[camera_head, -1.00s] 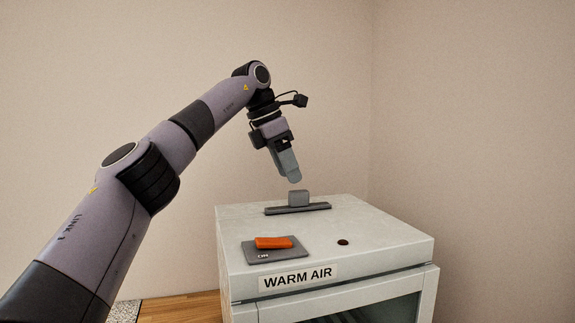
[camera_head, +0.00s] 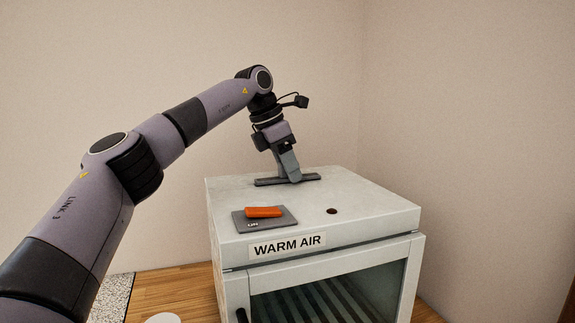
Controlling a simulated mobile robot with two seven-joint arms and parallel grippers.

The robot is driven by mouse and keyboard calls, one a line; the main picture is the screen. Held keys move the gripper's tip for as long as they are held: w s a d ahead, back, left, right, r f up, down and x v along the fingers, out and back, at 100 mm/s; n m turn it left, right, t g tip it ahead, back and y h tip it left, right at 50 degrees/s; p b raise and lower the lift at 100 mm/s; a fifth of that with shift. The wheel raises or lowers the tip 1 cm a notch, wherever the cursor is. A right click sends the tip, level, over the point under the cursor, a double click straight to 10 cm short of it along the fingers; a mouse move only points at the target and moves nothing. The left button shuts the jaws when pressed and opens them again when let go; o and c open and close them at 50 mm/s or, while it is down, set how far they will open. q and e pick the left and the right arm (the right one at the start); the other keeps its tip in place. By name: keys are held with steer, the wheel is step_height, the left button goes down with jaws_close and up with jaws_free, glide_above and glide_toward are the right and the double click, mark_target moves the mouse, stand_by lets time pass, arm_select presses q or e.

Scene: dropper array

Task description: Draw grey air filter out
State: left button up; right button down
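The grey air filter shows as a flat dark grey strip (camera_head: 310,177) on top of the white warm air cabinet (camera_head: 362,203), toward its back edge. My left gripper (camera_head: 294,177) points down with its fingertips at the middle of this strip. The filter's upright grey tab is hidden at the fingertips. The fingers overlap in the head view, so I cannot tell whether they are open or shut on the tab. My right gripper is not in view.
On the cabinet top, an orange switch (camera_head: 263,212) sits on a grey plate (camera_head: 281,221) near the front. A dark red round spot (camera_head: 332,211) is to its right. The cabinet has a glass front (camera_head: 340,296) and stands on a wooden surface (camera_head: 175,292).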

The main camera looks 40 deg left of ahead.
arm_select(q)
jaws_close()
steer(key=shift+r, duration=0.7)
stand_by(0.3)
steer(key=shift+w+r, duration=0.15)
steer(key=shift+r, duration=3.3)
